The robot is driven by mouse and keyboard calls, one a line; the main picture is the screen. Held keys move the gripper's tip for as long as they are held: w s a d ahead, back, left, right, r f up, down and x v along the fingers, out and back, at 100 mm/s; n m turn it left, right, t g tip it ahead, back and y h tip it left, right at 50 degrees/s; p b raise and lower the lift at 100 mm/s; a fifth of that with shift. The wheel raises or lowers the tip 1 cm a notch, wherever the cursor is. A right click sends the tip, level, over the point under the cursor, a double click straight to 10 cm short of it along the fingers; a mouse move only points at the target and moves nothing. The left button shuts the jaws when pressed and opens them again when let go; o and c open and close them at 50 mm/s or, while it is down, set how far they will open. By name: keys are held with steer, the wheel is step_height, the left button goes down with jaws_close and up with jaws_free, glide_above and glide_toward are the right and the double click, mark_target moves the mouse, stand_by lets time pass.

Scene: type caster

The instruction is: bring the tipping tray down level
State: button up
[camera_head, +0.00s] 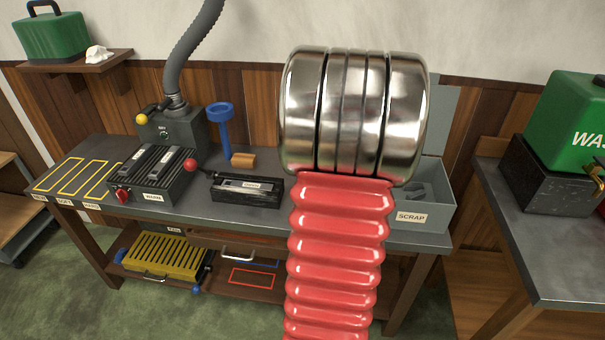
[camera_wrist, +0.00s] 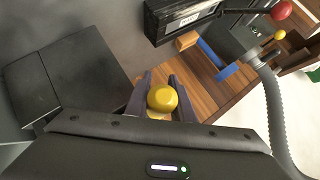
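In the wrist view a yellow ball knob (camera_wrist: 162,99) sits between the two dark fingers of my gripper (camera_wrist: 161,92). The fingers stand apart and the knob fills most of the gap; I cannot tell whether they press on it. What the knob is fixed to is hidden behind the gripper body. A dark flat panel (camera_wrist: 82,70) lies left of the fingers; I cannot tell for sure whether it is the tipping tray. In the head view my red and chrome arm covers the gripper and the knob. A grey panel (camera_head: 441,115) stands upright behind the arm.
The grey scrap box (camera_head: 432,216) is at the bench's right end. A black labelled box (camera_head: 245,190) lies left of my arm, with a blue tool (camera_head: 224,130) behind it. The warming unit (camera_head: 150,176) and a furnace with a hose (camera_head: 178,132) stand farther left.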

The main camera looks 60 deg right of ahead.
steer(key=o, duration=0.5)
steer(key=shift+s+f, duration=0.15)
steer(key=shift+f, duration=0.2)
steer(key=shift+c, duration=0.2)
steer(key=shift+r, duration=0.1)
steer(key=shift+r, duration=0.1)
steer(key=v, duration=1.3)
steer(key=shift+s+a, duration=0.2)
steer(key=shift+r, duration=0.15)
